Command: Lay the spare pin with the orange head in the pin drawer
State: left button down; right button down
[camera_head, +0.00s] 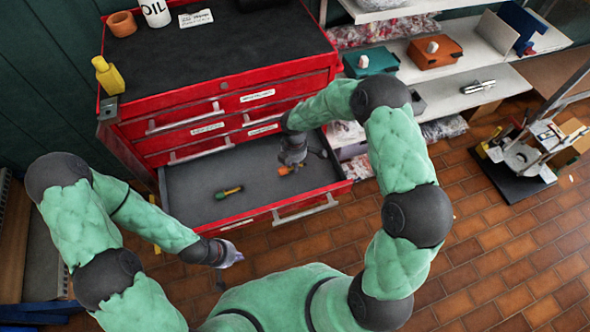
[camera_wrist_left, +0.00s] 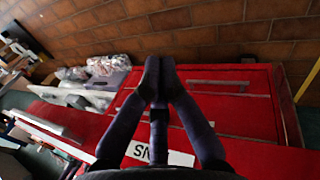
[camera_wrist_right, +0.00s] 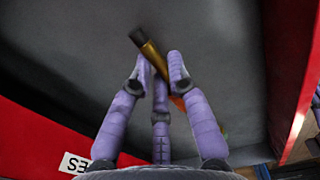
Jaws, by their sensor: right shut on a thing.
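The drawer (camera_head: 200,180) at the bottom of the red cabinet is pulled open, with a dark grey floor. My right gripper (camera_head: 291,162) is inside it at the right, shut on the pin with the orange head (camera_head: 284,171). In the right wrist view, the pin's brass shaft (camera_wrist_right: 152,54) with a dark end sticks out past the fingers (camera_wrist_right: 160,75), and its orange part is mostly hidden behind one finger. Whether the pin touches the drawer floor I cannot tell. My left gripper (camera_head: 232,256) is outside the drawer's front; its fingertips (camera_wrist_left: 157,80) are together and empty.
A green item with a yellowish end (camera_head: 229,192) lies in the drawer left of my right gripper. An oil can (camera_head: 156,12) and yellow bottle (camera_head: 108,75) stand on the cabinet. Shelves with a teal box (camera_head: 371,61) and orange box (camera_head: 435,52) are at right.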

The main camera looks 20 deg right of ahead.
jog(key=shift+w+d+f, duration=0.2)
jog(key=shift+w+f, duration=0.1)
jog(key=shift+f, duration=0.1)
notch_tip(320, 180, down, 4)
jog(key=b, duration=0.2)
jog(key=shift+w+d+r+b, duration=0.1)
jog(key=shift+w+r+b, duration=0.1)
jog(key=shift+b, duration=0.1)
jog(key=shift+r, duration=0.15)
jog(key=shift+s, duration=0.1)
jog(key=c, duration=1.2)
grip_release()
jog(key=shift+f, duration=0.2)
jog(key=shift+r, duration=0.1)
jog(key=shift+r+p, duration=2.8)
jog(key=shift+r, duration=3.3)
